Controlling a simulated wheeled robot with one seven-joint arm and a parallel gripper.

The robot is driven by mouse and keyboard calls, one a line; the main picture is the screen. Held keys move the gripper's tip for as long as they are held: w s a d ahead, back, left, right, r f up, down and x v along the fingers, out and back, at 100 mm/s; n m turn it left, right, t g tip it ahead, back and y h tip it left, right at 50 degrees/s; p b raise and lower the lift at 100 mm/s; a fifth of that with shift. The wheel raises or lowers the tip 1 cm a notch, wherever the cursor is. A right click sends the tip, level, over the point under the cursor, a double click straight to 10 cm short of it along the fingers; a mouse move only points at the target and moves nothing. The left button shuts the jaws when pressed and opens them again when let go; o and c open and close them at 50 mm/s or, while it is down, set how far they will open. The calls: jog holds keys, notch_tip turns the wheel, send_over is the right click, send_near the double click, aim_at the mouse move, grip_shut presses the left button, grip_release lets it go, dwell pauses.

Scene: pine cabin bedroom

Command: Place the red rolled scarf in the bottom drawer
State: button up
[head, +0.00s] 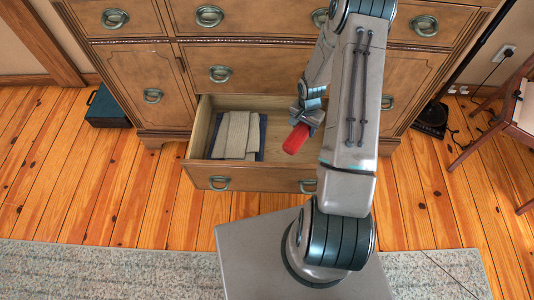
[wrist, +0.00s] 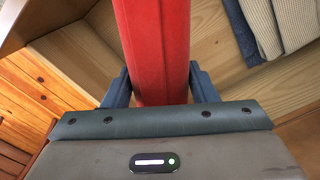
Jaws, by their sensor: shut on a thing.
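The red rolled scarf (head: 296,139) is held in my gripper (head: 307,118) over the right part of the open bottom drawer (head: 208,175). In the wrist view the scarf (wrist: 153,50) runs lengthwise between the two fingers of my gripper (wrist: 155,85), which are shut on it. Bare wooden drawer floor (wrist: 225,90) shows beyond and beside the scarf. My arm hides the drawer's right end in the head view. I cannot tell how high the scarf is above the drawer floor.
Folded beige cloths (head: 235,135) and a dark blue cloth (head: 262,140) lie in the drawer's left-middle part. The wooden dresser (head: 180,75) stands behind. A dark green box (head: 104,108) is on the floor at left, and a chair (head: 520,110) at right.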

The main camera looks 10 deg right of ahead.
jog(key=f+m+b, duration=0.1)
jog(key=f+b, duration=0.2)
jog(key=f, duration=0.4)
jog(key=d+f+m+b, duration=0.1)
jog(key=f+b, duration=0.2)
jog(key=f, duration=0.4)
jog(key=s+d+f+b, duration=0.1)
jog(key=f+b, duration=0.3)
jog(key=f, duration=0.4)
jog(key=shift+d+m, duration=0.2)
jog(key=shift+m, duration=0.2)
jog(key=shift+f, duration=0.1)
jog(key=shift+f, duration=0.15)
jog(key=o, duration=1.1)
